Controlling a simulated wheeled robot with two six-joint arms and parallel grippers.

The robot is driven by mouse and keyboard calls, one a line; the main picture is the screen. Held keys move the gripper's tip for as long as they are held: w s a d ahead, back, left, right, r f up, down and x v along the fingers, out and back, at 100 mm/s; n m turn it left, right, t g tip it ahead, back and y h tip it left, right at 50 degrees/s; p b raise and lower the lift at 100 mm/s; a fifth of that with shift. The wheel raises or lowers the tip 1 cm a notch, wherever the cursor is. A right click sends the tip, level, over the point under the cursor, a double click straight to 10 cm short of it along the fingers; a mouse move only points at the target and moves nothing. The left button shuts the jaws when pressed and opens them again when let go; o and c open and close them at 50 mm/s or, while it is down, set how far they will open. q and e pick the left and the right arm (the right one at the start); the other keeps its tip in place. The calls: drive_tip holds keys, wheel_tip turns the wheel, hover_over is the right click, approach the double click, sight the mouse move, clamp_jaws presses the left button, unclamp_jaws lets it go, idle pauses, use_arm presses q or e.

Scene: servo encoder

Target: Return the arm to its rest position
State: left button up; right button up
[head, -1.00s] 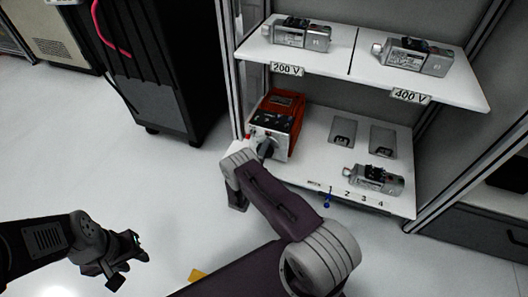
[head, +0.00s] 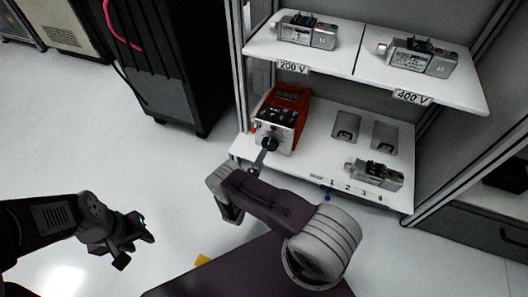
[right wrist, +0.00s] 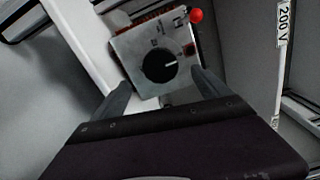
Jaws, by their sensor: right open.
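My right arm reaches up from the bottom of the head view toward the lower shelf. My right gripper (right wrist: 165,95) shows two spread fingers in the right wrist view, with nothing between them. Beyond them is the face of the orange and silver control box (right wrist: 155,60), with a black round knob (right wrist: 159,65) and a red button (right wrist: 196,15). In the head view the box (head: 281,118) stands on the lower shelf, in front of and apart from my right wrist. My left gripper (head: 138,240) hangs over the floor at the lower left, holding nothing I can see; its jaw gap is unclear.
The upper shelf (head: 350,68) holds a servo unit (head: 306,31) over the 200 V label and another (head: 417,56) over the 400 V label. A third unit (head: 374,174) lies on the lower shelf. A black cabinet (head: 165,60) stands left; floor between is clear.

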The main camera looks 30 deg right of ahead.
idle(0.4)
drive_tip(key=s+d+r+m+g+y+p, duration=0.1)
drive_tip(key=s+d+r+m+g+p, duration=0.15)
drive_tip(key=s+r+m+g, duration=0.65)
drive_tip(key=s+d+r+m+g+y+p, duration=0.25)
drive_tip(key=s+r+m+g, duration=0.35)
drive_tip(key=m, duration=0.6)
drive_tip(key=s+a+r+m+t+y+p, duration=0.2)
drive_tip(key=s+a+r+m+y+p, duration=0.25)
drive_tip(key=a+r+m+y, duration=0.8)
wheel_tip(320, 180, up, 41)
drive_tip(key=a+m+t+h+p, duration=0.1)
drive_tip(key=m+p, duration=0.8)
drive_tip(key=p, duration=3)
drive_tip(key=shift+s+f+t+h, duration=0.2)
drive_tip(key=shift+t+h, duration=0.3)
drive_tip(key=shift+t, duration=0.3)
